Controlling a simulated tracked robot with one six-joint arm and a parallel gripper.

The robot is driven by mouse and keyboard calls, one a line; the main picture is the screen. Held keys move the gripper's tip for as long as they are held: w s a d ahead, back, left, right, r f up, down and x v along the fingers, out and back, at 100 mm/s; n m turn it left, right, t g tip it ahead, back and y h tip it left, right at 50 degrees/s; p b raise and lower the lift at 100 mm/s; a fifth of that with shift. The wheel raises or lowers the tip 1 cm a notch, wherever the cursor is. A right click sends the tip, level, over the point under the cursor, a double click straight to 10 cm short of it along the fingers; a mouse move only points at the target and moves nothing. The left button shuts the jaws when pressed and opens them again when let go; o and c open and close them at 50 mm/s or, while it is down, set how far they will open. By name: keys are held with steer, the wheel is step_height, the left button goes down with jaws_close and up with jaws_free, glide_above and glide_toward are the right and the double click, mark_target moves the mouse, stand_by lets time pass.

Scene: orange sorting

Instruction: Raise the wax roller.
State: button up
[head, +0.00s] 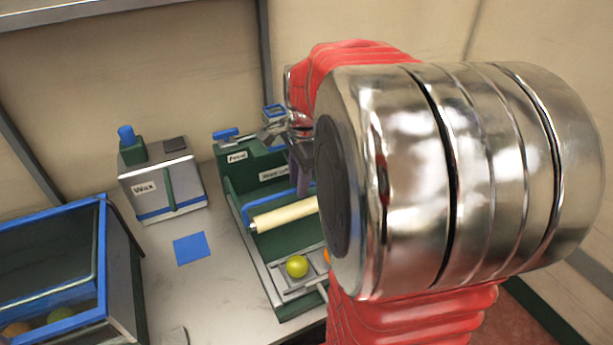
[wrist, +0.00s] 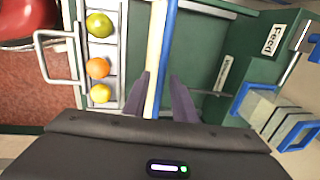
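The wax roller (head: 285,214) is a cream cylinder beside a blue bar (head: 270,200) on the green machine. Its right end is hidden behind my arm in the head view. In the wrist view the roller (wrist: 155,45) and the blue bar (wrist: 168,45) run down the middle, between the tips of my gripper (wrist: 160,78). The two dark fingers stand apart, one on each side of them. I cannot tell whether they touch. In the head view my gripper (head: 303,170) is mostly hidden behind my wrist.
Several fruits lie in the tray, including a yellow-green one (head: 297,266) and an orange one (wrist: 97,68). A metal handle (wrist: 58,58) sticks out beside it. A box marked Wax (head: 160,187), a blue square (head: 191,248) and a blue-rimmed bin (head: 60,325) stand left.

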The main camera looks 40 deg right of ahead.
steer(key=shift+o, duration=0.2)
steer(key=shift+r, duration=0.1)
steer(key=shift+r, duration=0.1)
steer(key=shift+r, duration=0.55)
step_height(320, 180, up, 12)
steer(key=s, duration=0.2)
steer(key=shift+a, duration=0.2)
steer(key=shift+r, duration=0.1)
